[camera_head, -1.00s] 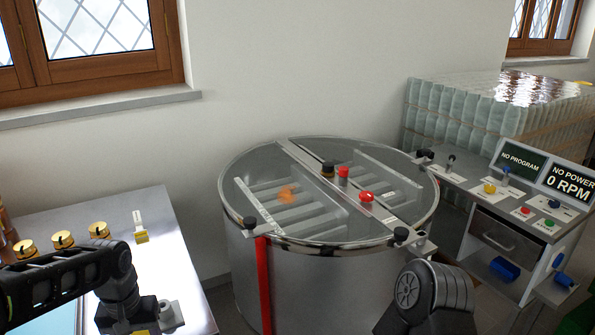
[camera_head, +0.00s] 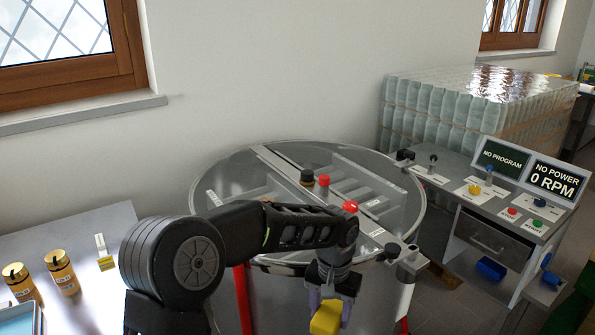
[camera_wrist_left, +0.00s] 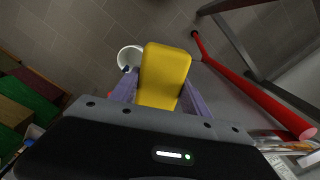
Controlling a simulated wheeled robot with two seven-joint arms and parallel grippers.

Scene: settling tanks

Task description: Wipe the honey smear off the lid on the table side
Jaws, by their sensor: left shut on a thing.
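The round steel tank has a clear lid (camera_head: 232,177) with a metal bar across its middle. My left arm passes in front of the near part of the lid. The honey smear does not show now; that arm covers the near-left part of the lid. My left gripper (camera_head: 328,300) is in front of the tank's near side, pointing down. It is shut on a yellow block (camera_head: 326,318), which also shows between the purple fingers in the left wrist view (camera_wrist_left: 165,72). No contact between block and lid shows. My right gripper is out of view.
A steel table (camera_head: 105,225) with gold-lidded jars (camera_head: 62,272) stands left. A control desk (camera_head: 500,208) stands right, before wrapped jars (camera_head: 450,105). Knobs (camera_head: 323,181) rise from the lid's bar. A white bucket (camera_wrist_left: 130,57) and a red leg (camera_wrist_left: 250,85) show below.

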